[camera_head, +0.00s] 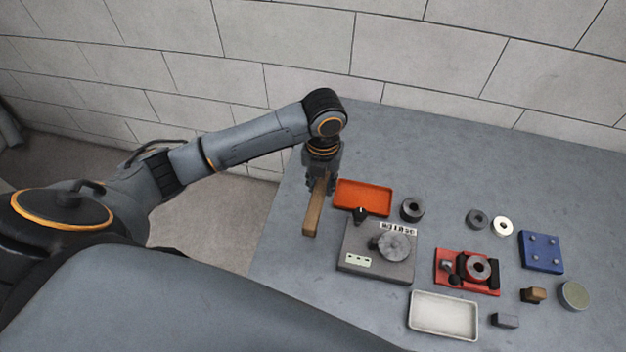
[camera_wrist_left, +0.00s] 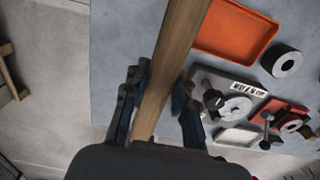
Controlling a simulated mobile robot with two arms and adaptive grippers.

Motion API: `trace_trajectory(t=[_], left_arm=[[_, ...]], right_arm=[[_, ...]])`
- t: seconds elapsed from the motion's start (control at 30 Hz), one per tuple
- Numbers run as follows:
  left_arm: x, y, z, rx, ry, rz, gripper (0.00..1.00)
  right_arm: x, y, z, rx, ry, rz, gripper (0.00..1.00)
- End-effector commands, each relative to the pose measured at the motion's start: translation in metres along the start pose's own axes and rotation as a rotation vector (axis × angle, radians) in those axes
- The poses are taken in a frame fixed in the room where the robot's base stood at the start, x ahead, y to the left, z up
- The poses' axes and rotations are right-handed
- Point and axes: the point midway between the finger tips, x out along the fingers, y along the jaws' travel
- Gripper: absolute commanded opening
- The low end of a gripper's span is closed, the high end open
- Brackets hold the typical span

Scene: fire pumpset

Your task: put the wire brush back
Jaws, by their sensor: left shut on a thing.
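The wire brush shows as a long wooden bar (camera_head: 313,215), at the left side of the table, just left of the orange tray. My left gripper (camera_head: 321,184) is shut on it, with a finger on each side of the wood. In the left wrist view the wooden bar (camera_wrist_left: 175,60) runs up between the fingers (camera_wrist_left: 154,98). The bristles are hidden, and I cannot tell whether the brush touches the table. The orange tray (camera_head: 363,197) is empty; it also shows in the left wrist view (camera_wrist_left: 232,30). My right gripper is not in view.
A grey gauge block with a round disc (camera_head: 394,246) stands close right of the brush. Further right are a red fixture (camera_head: 447,274), a white tray (camera_head: 443,314), a blue block (camera_head: 541,252) and several rings. The table (camera_head: 480,170) is clear toward the wall.

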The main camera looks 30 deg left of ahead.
Motion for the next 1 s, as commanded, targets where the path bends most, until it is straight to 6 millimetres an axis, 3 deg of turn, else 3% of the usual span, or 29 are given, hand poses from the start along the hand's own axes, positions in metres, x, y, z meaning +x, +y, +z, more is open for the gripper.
trace_trajectory(t=[0.1, 0.3, 0.47, 0.7, 1.0], left_arm=[[0.021, 0.011, 0.019, -0.005, 0.003, 0.001, 0.02], [0.049, 0.022, 0.04, -0.001, 0.001, -0.001, 0.02], [0.058, 0.025, 0.047, 0.0, 0.0, -0.001, 0.02], [0.088, 0.026, 0.049, 0.0, -0.001, -0.001, 0.02], [0.092, 0.027, 0.05, 0.001, -0.002, 0.0, 0.02]], right_arm=[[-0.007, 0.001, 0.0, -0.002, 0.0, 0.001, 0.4], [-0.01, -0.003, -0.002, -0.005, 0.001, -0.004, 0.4], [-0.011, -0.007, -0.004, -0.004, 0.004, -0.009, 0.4], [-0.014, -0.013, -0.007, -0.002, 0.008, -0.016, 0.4], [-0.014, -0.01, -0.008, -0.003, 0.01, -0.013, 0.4]])
